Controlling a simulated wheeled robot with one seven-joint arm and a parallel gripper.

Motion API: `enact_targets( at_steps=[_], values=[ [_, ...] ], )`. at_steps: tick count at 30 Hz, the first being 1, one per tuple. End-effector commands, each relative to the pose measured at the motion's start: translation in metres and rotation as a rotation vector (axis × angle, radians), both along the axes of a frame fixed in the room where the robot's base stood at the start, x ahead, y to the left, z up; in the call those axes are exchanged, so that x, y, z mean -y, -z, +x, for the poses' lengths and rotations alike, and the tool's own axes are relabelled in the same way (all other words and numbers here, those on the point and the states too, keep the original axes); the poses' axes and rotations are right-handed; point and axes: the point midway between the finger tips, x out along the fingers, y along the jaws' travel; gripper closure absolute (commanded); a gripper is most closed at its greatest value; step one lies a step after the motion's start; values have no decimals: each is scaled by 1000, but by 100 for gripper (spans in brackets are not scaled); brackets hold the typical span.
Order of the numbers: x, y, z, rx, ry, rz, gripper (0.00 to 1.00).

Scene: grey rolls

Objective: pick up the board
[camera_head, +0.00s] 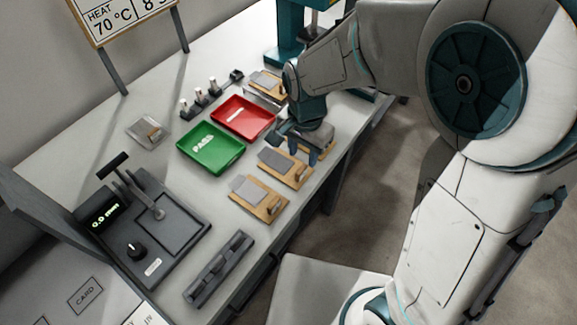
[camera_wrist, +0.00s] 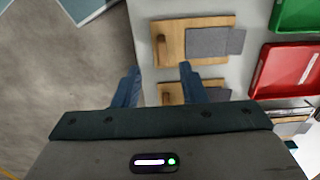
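Several wooden boards, each with a grey sheet and a small upright peg, lie on the grey table. In the head view one is the near board (camera_head: 270,209), one the middle board (camera_head: 296,173), and a third board (camera_head: 327,147) is partly hidden under my gripper (camera_head: 299,149). A fourth board (camera_head: 275,91) is behind the red tray. In the wrist view my gripper (camera_wrist: 158,74) is open, with nothing between its fingers. One board (camera_wrist: 172,44) lies ahead of the fingertips. Another board (camera_wrist: 172,92) is partly hidden by the right finger and gripper body. Which board is meant cannot be told.
A green tray (camera_head: 208,163) and a red tray (camera_head: 244,128) lie beside the boards. A black gauge device (camera_head: 150,222) and a dark slotted bar (camera_head: 219,269) stand nearer. A clear plate (camera_head: 148,131) lies further left. The table edge runs close by the boards.

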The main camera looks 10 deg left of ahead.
Motion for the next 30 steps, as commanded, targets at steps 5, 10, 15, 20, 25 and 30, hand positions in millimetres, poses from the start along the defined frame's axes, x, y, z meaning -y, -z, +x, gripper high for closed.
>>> enact_targets(
  at_steps=[5, 10, 15, 20, 25, 30],
  values=[
    [0, 24, 0, -1, 1, -1, 62],
    [0, 34, 0, -1, 1, -1, 62],
    [-2, 56, 1, -3, -1, -3, 62],
    [-2, 75, 1, -3, 1, -1, 62],
    [-3, 80, 1, 0, 0, 1, 62],
    [-3, 80, 1, 0, 0, 1, 70]
  ],
)
